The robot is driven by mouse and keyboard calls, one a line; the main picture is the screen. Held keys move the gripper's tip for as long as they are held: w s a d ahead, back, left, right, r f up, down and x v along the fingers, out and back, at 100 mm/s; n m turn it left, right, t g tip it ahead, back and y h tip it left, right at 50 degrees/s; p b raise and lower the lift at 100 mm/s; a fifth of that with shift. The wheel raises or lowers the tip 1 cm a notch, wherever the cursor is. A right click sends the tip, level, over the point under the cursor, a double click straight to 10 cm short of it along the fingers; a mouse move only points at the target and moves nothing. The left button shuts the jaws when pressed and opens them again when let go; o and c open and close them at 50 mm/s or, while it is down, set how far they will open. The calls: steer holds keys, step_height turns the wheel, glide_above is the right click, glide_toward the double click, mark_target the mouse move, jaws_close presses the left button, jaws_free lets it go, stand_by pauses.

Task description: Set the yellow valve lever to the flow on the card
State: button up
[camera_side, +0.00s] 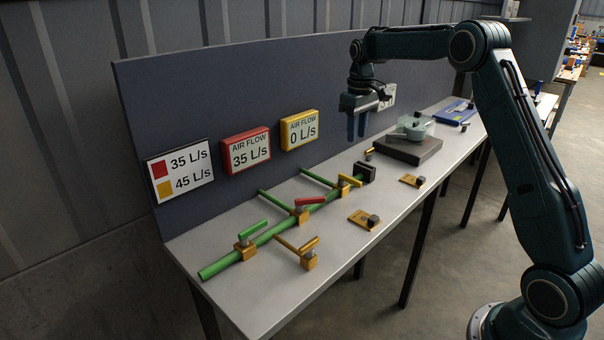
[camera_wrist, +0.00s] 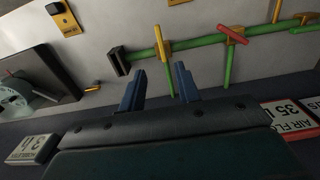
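The yellow valve lever (camera_side: 350,180) sits on the green pipe near its dark end block and lies across the pipe; it also shows in the wrist view (camera_wrist: 159,42). The card (camera_side: 180,171) on the back panel pairs red with 35 L/s and yellow with 45 L/s. The yellow-framed display (camera_side: 300,130) reads 0 L/s. The red-framed display (camera_side: 246,150) reads 35 L/s. My gripper (camera_side: 356,128) hangs above the bench, up and close to the panel, clear of the lever. In the wrist view its blue fingers (camera_wrist: 159,88) are apart with nothing between them.
A red lever (camera_side: 310,202) and a green lever (camera_side: 253,229) sit farther along the pipe (camera_side: 223,264). A separate valve with an orange lever (camera_side: 309,245) stands in front. A dark block with a pale round fixture (camera_side: 412,130) stands right of the pipe.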

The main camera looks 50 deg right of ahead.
mark_target(350, 182)
step_height(350, 182, down, 14)
steer(key=shift+r, duration=0.1)
stand_by(0.8)
jaws_close()
